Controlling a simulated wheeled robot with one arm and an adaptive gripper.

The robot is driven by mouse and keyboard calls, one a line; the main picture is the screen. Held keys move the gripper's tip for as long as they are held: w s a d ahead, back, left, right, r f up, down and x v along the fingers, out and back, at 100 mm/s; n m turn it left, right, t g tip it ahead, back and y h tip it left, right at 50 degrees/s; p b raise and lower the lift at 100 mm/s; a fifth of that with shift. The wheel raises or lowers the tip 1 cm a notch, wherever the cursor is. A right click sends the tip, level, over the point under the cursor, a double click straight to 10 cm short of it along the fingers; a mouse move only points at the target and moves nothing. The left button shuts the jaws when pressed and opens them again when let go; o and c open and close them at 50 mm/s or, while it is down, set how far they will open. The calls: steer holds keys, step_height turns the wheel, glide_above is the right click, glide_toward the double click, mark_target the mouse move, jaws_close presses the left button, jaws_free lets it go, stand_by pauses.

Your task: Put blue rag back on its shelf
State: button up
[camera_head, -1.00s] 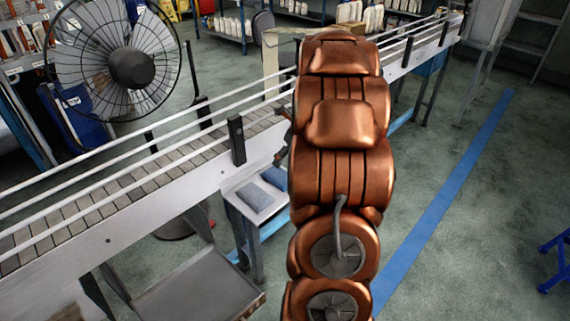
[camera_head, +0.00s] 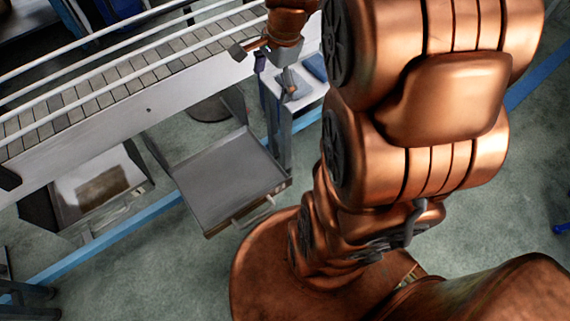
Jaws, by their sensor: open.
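A blue rag (camera_head: 316,67) lies on the small white-topped shelf (camera_head: 308,95) beside the conveyor. My arm covers part of the shelf's right side. My gripper (camera_head: 265,70) hangs at the end of the copper arm, at the shelf's left end near the conveyor edge. Its fingers are spread apart and I see nothing held between them. I cannot tell its exact height above the shelf. The shelf surface under the gripper is partly hidden, and a second, greyer rag is not clearly visible there.
The conveyor (camera_head: 120,85) with white rails runs diagonally behind the gripper. A grey metal tray (camera_head: 225,180) sits in front of and left of the shelf. A bin-like box (camera_head: 95,185) is under the conveyor. Open floor (camera_head: 500,190) lies to the right.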

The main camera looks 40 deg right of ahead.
steer(key=s+a+n+g+h, duration=0.1)
steer(key=s+a+n, duration=0.4)
steer(key=s+n, duration=0.4)
steer(key=s+a+n+g, duration=0.2)
steer(key=s+a+n, duration=0.4)
steer(key=s+n, duration=0.3)
steer(key=shift+s+r+h, duration=0.2)
steer(key=shift+s+h, duration=0.2)
steer(key=shift+s, duration=0.2)
